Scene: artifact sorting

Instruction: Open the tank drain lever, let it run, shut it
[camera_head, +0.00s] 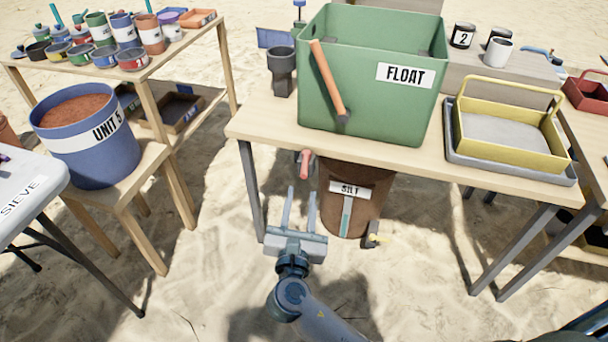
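The green tank labelled FLOAT (335,62) stands on a wooden table. An orange lever (325,75) slants across its front wall, down to a dark pivot near the bottom. A short red-ended part (304,160) shows below the table edge; I cannot tell whether it belongs to the drain. A brown bucket labelled SILT (335,212) stands on the sand under the table, its top hidden by the tabletop. My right gripper (301,191) is open and empty, in front of the table and left of the bucket, below the lever in the picture. My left gripper is not in view.
A blue UNIT 5 bucket (75,165) stands on a stool at left. Sand in front of the table is open.

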